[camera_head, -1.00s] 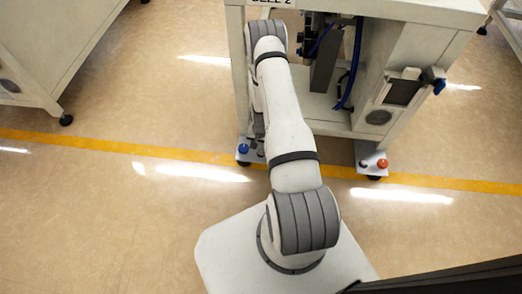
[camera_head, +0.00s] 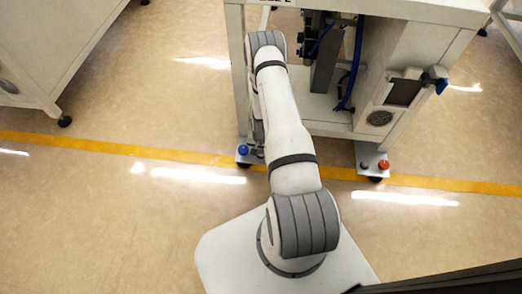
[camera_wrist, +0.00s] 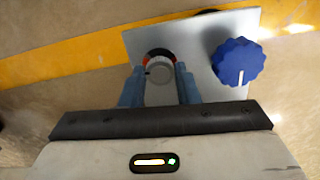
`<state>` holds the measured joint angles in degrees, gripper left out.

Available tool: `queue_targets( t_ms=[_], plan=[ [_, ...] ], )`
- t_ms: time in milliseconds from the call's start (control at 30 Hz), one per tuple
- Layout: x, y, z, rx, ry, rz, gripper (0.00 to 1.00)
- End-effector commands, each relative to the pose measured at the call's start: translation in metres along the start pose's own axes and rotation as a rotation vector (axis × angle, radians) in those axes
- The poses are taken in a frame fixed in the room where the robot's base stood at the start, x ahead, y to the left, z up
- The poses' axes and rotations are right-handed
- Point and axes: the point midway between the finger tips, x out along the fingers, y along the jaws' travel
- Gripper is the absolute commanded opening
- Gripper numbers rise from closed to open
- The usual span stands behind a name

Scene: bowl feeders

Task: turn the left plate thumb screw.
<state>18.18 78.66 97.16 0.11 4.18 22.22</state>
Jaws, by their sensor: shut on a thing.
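The left plate (camera_wrist: 200,42) is a grey metal plate at the foot of the machine, also seen low on the machine's left leg in the head view. The thumb screw (camera_wrist: 159,70) on it is a small grey knurled knob with a red and black ring around its far side. My gripper (camera_wrist: 160,78) is shut on it, one blue-grey finger on each side. A larger blue knob (camera_wrist: 238,62) with a white line stands on the same plate, right of my gripper and apart from it. It also shows in the head view (camera_head: 243,149). My arm partly hides the thumb screw there.
The machine cabinet (camera_head: 410,65) stands behind the plate. A right plate (camera_head: 368,154) carries a red knob (camera_head: 383,164) and a small dark knob (camera_head: 364,166). A yellow floor line (camera_head: 120,150) runs past both plates. Open floor lies to the left.

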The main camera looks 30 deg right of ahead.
Motion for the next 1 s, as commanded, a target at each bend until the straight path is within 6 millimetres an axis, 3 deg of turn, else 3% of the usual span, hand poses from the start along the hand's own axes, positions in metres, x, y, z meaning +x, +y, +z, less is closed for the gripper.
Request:
queue_targets(
  t_ms=[167,533,833,867,1000],
  plan=[
    [-0.0001,-0.0001,0.0,0.0,0.0,0.0,0.06],
    [0.0,-0.0002,-0.0006,-0.192,0.001,0.0,0.06],
    [-0.0003,-0.0002,-0.0006,-0.206,0.001,0.0,0.06],
    [-0.0003,-0.0001,-0.0007,-0.206,0.001,0.0,0.3],
    [-0.0003,-0.0001,-0.0006,-0.205,0.001,0.0,0.42]
  ],
)
